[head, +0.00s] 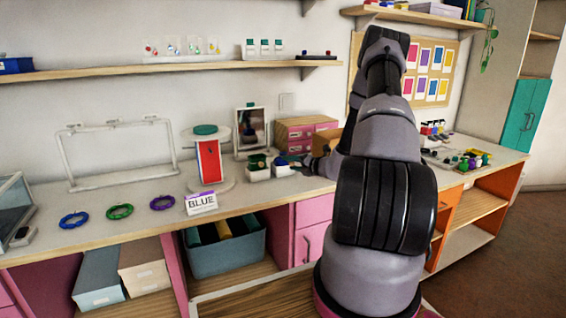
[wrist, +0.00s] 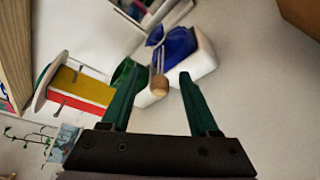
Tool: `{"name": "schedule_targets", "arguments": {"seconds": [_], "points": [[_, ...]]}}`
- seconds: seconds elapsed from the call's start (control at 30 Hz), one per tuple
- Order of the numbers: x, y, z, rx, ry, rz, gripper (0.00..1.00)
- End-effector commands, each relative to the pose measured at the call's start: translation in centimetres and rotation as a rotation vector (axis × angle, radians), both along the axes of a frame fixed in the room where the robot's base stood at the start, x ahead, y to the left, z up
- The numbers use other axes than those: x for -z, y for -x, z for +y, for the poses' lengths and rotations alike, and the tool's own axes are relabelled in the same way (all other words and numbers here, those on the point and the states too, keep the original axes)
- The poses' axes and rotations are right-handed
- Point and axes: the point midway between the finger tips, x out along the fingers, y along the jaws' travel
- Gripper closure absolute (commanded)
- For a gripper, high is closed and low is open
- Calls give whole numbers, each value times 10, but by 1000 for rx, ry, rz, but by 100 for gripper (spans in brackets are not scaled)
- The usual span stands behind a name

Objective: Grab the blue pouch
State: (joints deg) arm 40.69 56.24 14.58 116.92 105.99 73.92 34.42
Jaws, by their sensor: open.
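The blue pouch (wrist: 180,43) sits in a white holder (wrist: 204,60) at the upper middle of the wrist view, with a wooden toggle (wrist: 159,84) hanging at its neck. In the head view the blue pouch (head: 281,161) is small, in the right one of two white holders on the counter. A green pouch (wrist: 124,72) is beside it, partly behind my left finger. My gripper (wrist: 158,74) is open, its green fingers pointing toward the blue pouch, with the toggle showing between them. Whether the fingers touch anything cannot be told. In the head view my arm hides part of the gripper.
A display stand with a red panel (head: 208,162) is left of the holders. A card reading BLUE (head: 201,203) stands at the counter's front edge. Coloured rings (head: 120,212) lie left.

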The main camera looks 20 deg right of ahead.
Motion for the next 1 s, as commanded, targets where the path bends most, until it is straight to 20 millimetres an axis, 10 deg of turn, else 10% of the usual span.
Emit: {"name": "schedule_targets", "arguments": {"seconds": [0.07,0.2,0.63,1.0], "points": [[0,0,0,0,0,0,46],[0,0,0,0,0,0,100],[-5,0,0,0,1,-2,100],[-53,0,-1,0,4,-4,100]]}}
